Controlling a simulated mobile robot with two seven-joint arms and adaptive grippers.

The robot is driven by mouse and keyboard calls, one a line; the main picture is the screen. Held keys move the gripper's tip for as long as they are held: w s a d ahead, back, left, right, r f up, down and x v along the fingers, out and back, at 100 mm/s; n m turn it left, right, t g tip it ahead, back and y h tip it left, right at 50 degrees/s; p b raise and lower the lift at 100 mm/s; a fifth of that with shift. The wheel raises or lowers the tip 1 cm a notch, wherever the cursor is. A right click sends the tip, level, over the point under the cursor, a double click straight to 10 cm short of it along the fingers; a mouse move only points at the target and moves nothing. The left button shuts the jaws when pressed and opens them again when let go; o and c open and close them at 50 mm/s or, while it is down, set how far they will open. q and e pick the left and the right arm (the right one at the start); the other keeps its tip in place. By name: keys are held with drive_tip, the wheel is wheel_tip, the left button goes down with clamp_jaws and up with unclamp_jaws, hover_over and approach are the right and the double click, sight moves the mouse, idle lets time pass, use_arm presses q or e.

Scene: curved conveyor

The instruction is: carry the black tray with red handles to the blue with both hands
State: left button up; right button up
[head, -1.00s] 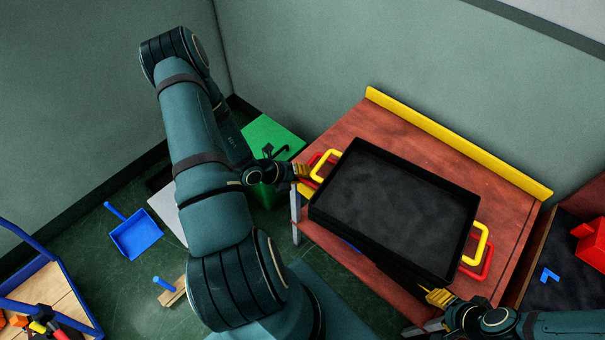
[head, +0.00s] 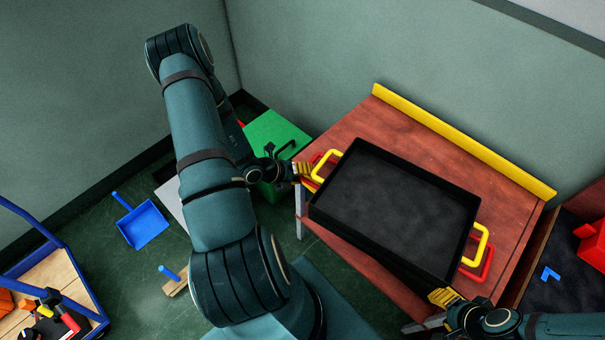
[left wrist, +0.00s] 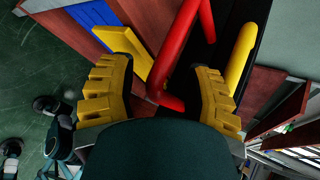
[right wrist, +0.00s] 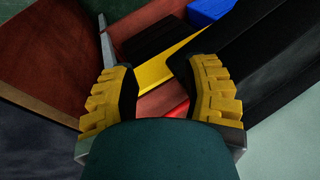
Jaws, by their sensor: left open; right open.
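A black tray (head: 458,184) with yellow handles (head: 484,240) is at the table. Red handles (head: 488,262) show just below the yellow ones, apparently from a second black tray mostly hidden underneath. My left gripper (head: 304,170) is open at the left handles. In the left wrist view a red handle (left wrist: 172,62) lies between its fingers, with a yellow handle (left wrist: 240,60) by the right finger. My right gripper (head: 442,297) is open near the tray's front right corner. In the right wrist view a little red (right wrist: 180,108) shows between its fingers, beside a black tray wall (right wrist: 225,45).
The reddish table (head: 340,128) has a yellow back edge (head: 460,140). A green box (head: 278,135) stands behind my left gripper. A blue dustpan (head: 143,224) lies on the floor. A dark surface with a red object (head: 593,243) is at the right.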

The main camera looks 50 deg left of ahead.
use_arm(q)
drive_tip(key=shift+s, duration=0.1)
drive_tip(key=v, duration=1.2)
drive_tip(key=c, duration=0.3)
use_arm(e)
drive_tip(key=c, duration=0.3)
drive_tip(key=shift+s, duration=0.1)
